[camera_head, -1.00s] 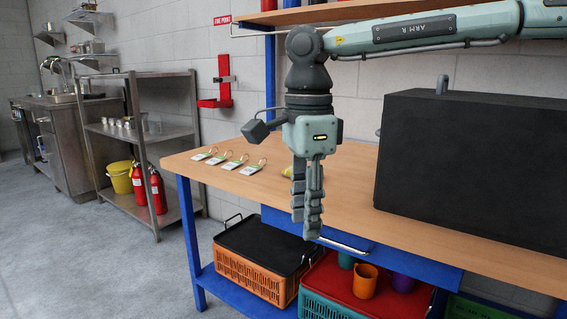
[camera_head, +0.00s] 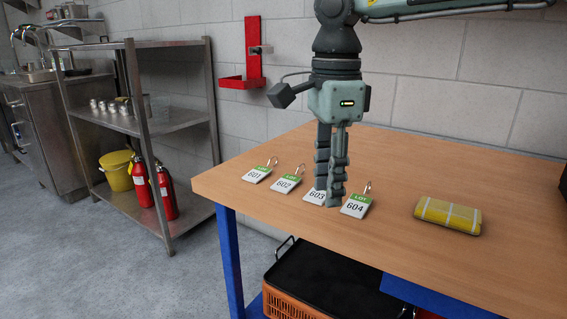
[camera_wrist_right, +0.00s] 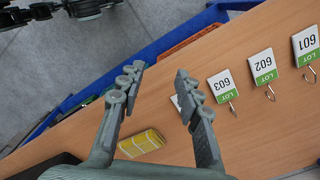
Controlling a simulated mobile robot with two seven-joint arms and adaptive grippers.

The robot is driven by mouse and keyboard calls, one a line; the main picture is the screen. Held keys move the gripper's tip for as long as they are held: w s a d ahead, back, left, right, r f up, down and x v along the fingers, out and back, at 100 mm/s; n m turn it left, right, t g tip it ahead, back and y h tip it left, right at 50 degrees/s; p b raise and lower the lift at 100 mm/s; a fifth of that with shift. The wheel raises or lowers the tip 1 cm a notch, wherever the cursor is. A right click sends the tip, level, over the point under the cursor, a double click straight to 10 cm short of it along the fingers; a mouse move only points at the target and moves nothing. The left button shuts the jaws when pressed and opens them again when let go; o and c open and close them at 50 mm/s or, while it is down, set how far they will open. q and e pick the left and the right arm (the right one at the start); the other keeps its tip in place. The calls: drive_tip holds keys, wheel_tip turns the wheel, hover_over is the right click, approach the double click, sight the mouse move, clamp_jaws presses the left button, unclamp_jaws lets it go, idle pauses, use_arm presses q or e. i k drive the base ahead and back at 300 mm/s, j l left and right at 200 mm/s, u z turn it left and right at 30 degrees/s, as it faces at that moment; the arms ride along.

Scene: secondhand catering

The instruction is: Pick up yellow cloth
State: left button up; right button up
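The yellow cloth (camera_head: 448,215), a folded flat pad with pale check lines, lies on the wooden table to the right of my right gripper (camera_head: 331,192) in the head view. The head view alone shows the fingers nearly overlapping. My left gripper is not clearly in either view.
Several white-and-green lot tags with hooks, such as tag 601 (camera_head: 256,175), lie left of the cloth on the table (camera_head: 400,170). The table is bare around the cloth. A dark object (camera_head: 564,182) cuts in at the right edge. An orange crate (camera_head: 290,306) sits below.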

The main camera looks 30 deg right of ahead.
sight(461, 218)
drive_tip(key=i+z, duration=0.25)
drive_tip(key=z, duration=0.15)
drive_tip(key=i+j+z, duration=0.1)
drive_tip(key=z, duration=0.3)
drive_tip(key=i+j+z, duration=0.2)
drive_tip(key=i+z, duration=0.2)
drive_tip(key=i+j+z, duration=0.15)
drive_tip(key=z, duration=0.25)
